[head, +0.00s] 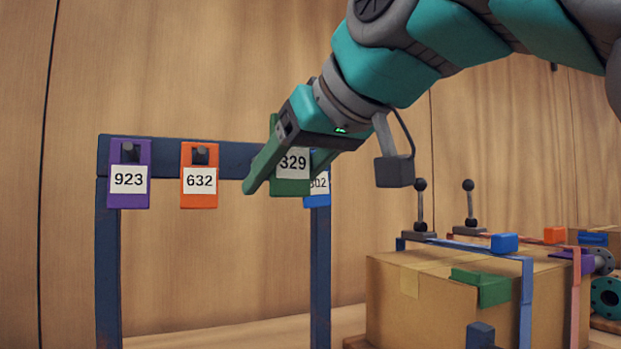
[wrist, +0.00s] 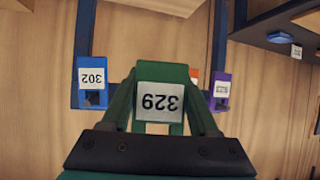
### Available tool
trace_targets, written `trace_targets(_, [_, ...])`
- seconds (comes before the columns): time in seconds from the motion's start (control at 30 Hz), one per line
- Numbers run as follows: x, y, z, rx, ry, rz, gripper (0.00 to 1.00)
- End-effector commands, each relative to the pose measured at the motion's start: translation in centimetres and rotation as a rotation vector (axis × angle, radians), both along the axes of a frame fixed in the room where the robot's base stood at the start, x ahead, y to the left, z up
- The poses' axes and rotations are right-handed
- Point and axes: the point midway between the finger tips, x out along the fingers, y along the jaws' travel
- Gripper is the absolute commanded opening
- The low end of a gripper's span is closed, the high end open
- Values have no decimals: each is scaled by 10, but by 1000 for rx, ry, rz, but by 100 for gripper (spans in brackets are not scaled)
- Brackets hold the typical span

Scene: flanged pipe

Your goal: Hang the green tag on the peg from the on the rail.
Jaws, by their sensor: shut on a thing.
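The green tag (head: 291,188) with a white label reading 329 is held between the fingers of my gripper (head: 285,175), in front of the right part of the dark blue rail (head: 226,158). In the wrist view the green tag (wrist: 160,73) sits upside down between the two green fingers of my gripper (wrist: 163,95). Any peg behind it is hidden by the tag and gripper, and I cannot tell whether the tag touches one. A blue tag (head: 318,199), 302, hangs at the rail's right end, partly hidden behind the green tag.
A purple tag (head: 129,201), 923, and an orange tag (head: 198,201), 632, hang on pegs at the left. A cardboard box (head: 405,315) with straps stands at lower right, with flanged pipe parts (head: 606,298) beyond it. The space below the rail is clear.

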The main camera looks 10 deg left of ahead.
Motion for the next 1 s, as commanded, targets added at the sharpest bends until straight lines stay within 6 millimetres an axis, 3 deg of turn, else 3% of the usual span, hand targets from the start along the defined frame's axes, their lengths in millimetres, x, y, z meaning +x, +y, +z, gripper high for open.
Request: trace_targets(1.0, [38, 24, -3, -2, 2, 1, 0])
